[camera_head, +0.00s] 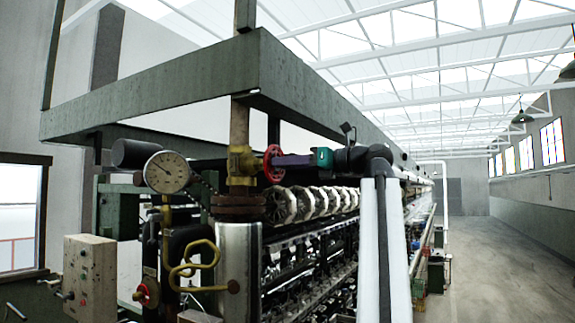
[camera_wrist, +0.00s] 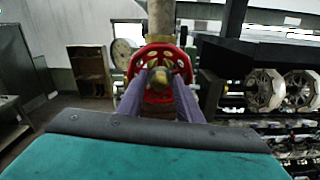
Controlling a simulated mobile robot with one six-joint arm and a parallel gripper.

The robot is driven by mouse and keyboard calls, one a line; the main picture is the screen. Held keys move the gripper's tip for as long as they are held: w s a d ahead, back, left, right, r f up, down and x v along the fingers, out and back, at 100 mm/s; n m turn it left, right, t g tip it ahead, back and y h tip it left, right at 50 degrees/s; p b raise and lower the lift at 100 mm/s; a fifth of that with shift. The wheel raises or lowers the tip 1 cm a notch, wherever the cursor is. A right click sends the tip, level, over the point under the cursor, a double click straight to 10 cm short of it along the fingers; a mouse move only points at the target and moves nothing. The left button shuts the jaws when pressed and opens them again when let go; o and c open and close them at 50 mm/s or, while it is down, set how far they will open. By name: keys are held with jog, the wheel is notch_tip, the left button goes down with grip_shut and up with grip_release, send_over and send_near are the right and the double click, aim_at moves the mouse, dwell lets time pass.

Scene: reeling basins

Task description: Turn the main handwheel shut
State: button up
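The main handwheel (camera_head: 273,163) is red and stands upright on a brass valve body (camera_head: 241,164) in a vertical pipe. In the wrist view the handwheel (camera_wrist: 184,61) faces me, with a brass hub (camera_wrist: 161,76) at its middle. My gripper (camera_head: 282,161) comes from the right, level with the wheel, its purple fingers close against it. In the wrist view my gripper (camera_wrist: 161,84) has its fingers apart, one on each side of the hub. The fingertips overlap the wheel; whether they press on anything cannot be told. The teal gripper body hides the lower part of that view.
A pressure gauge (camera_head: 167,171) and a yellow bent pipe (camera_head: 190,265) are left of the valve. A smaller red valve wheel (camera_head: 147,292) is lower down. A control box (camera_head: 90,278) stands far left. White reels (camera_head: 310,203) line the machine behind. The aisle (camera_head: 490,270) at right is clear.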

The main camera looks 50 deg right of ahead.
dwell(0.3)
jog(key=v, duration=0.3)
dwell(0.3)
jog(key=shift+n+b, duration=1.85)
jog(key=shift+n, duration=3.35)
